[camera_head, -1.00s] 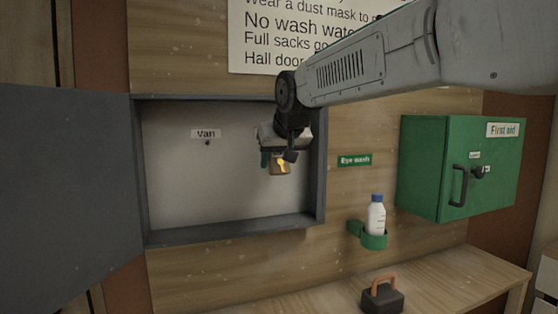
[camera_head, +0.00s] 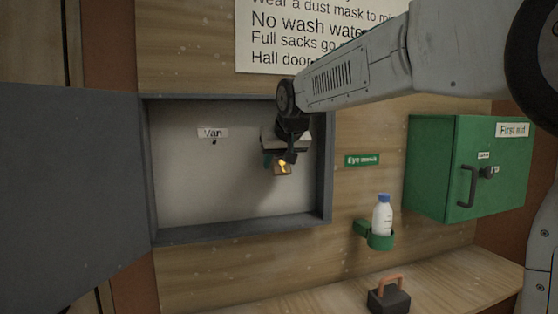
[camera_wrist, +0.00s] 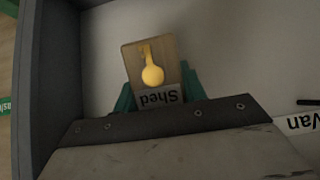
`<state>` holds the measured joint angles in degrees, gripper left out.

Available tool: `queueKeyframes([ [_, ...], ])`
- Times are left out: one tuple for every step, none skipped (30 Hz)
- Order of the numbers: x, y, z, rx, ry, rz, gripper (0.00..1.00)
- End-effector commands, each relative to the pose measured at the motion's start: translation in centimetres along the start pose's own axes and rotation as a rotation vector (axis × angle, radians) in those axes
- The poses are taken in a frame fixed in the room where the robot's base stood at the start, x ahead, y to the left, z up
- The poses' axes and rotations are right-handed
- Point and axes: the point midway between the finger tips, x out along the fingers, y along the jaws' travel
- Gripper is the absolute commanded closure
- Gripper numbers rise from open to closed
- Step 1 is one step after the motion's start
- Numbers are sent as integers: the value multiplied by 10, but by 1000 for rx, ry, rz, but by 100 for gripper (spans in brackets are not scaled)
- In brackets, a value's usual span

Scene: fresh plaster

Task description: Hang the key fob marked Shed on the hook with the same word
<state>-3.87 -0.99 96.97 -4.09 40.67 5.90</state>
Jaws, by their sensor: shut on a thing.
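My gripper (camera_head: 281,160) is shut on a small tan key fob (camera_head: 283,170) inside the open grey wall cabinet (camera_head: 327,165), towards its right side. In the wrist view the fob (camera_wrist: 135,62) carries a yellow key-shaped piece (camera_wrist: 152,70) and a label reading "Shed", upside down there. The green fingertips (camera_wrist: 158,92) show on both sides of the fob. The cabinet's pale back panel (camera_head: 190,180) has a label "Van" (camera_head: 213,133) with a small dark hook (camera_head: 214,142) below it. No hook marked Shed shows; my gripper and arm cover part of the panel.
The cabinet's grey door (camera_head: 70,185) stands open to the left. A green first aid box (camera_head: 432,165) hangs to the right. A white bottle (camera_head: 382,218) sits in a green holder (camera_head: 380,242). A dark block with an orange handle (camera_head: 388,299) rests on the wooden bench (camera_head: 460,280).

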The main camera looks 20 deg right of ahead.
Motion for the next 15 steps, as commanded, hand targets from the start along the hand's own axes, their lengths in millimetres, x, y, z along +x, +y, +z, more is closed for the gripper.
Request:
queueKeyframes([
  [0, 0, 0, 0, 0, 0, 81],
  [0, 0, 0, 0, 0, 0, 81],
  [0, 0, 0, 0, 0, 0, 81],
  [0, 0, 0, 0, 0, 0, 81],
  [0, 0, 0, 0, 0, 0, 81],
  [0, 0, 0, 0, 0, 0, 81],
  [0, 0, 0, 0, 0, 0, 81],
  [0, 0, 0, 0, 0, 0, 81],
  [0, 0, 0, 0, 0, 0, 81],
  [0, 0, 0, 0, 0, 0, 81],
  [0, 0, 0, 0, 0, 0, 81],
  [0, 0, 0, 0, 0, 0, 81],
  [0, 0, 0, 0, 0, 0, 56],
  [0, 0, 0, 0, 0, 0, 48],
  [0, 0, 0, 0, 0, 0, 36],
])
